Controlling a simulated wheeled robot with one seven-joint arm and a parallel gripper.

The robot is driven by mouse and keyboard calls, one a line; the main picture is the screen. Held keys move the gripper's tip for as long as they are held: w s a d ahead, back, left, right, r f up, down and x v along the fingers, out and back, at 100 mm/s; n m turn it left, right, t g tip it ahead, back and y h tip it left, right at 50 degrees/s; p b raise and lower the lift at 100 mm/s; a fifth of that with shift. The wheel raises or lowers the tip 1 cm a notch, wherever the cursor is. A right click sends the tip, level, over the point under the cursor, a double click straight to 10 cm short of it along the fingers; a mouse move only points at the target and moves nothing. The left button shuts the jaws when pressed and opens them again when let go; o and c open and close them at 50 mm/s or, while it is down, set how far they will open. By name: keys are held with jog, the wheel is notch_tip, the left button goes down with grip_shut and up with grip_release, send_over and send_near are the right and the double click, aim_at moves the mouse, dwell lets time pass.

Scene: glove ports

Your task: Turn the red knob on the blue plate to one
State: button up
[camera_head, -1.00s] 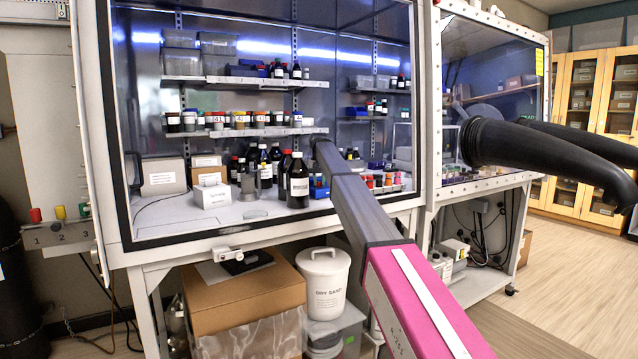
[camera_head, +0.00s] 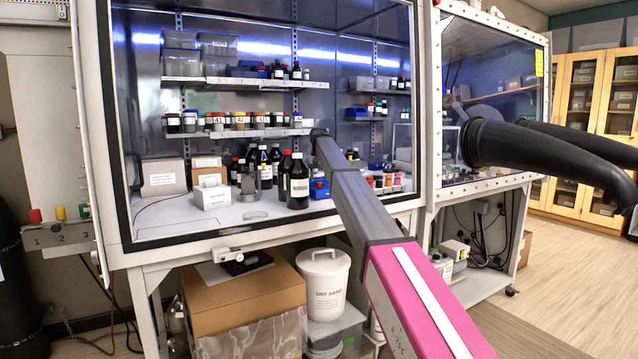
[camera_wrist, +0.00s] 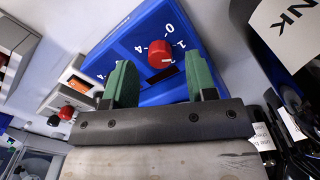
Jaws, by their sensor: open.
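The blue plate (camera_wrist: 125,48) fills the upper middle of the wrist view, tilted in the picture, with white numbers around the knob. The red knob (camera_wrist: 160,54) is round and sits on the plate's right part. My gripper (camera_wrist: 158,64) has two green fingers, set apart. The knob appears between and beyond the fingertips; I cannot tell whether they touch it.
Dark bottles (camera_head: 298,181) stand left of my arm in the cabinet. In the wrist view, a white-labelled item (camera_wrist: 287,36) and dark bottles (camera_wrist: 287,125) are close at right. A loaded shelf (camera_head: 240,132) runs behind.

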notch_tip(320, 180, up, 9)
jog(key=shift+f, duration=0.2)
dwell(0.3)
